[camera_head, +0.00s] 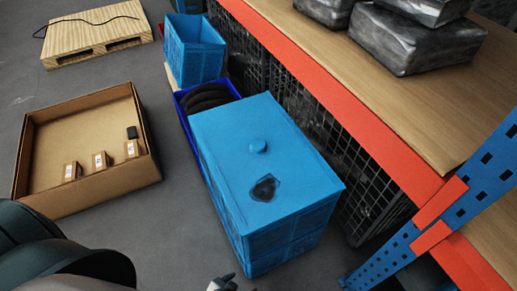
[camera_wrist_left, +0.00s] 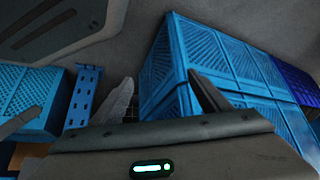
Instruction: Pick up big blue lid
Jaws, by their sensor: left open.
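The big blue lid (camera_head: 262,147) covers the top of a large blue crate (camera_head: 283,238) in the middle of the head view. The crate's slatted walls (camera_wrist_left: 230,60) stand close beside and beyond the fingers. In the head view, only a grey gripper tip (camera_head: 222,284) shows at the bottom edge, in front of the crate and apart from the lid. My right gripper is not in view.
An open cardboard box (camera_head: 95,198) with small cartons stands on the left. Behind the crate are a dark-blue bin (camera_head: 184,99) with black coils and another blue crate (camera_head: 194,48). An orange-edged shelf (camera_head: 345,95) and blue upright (camera_head: 455,205) border the right.

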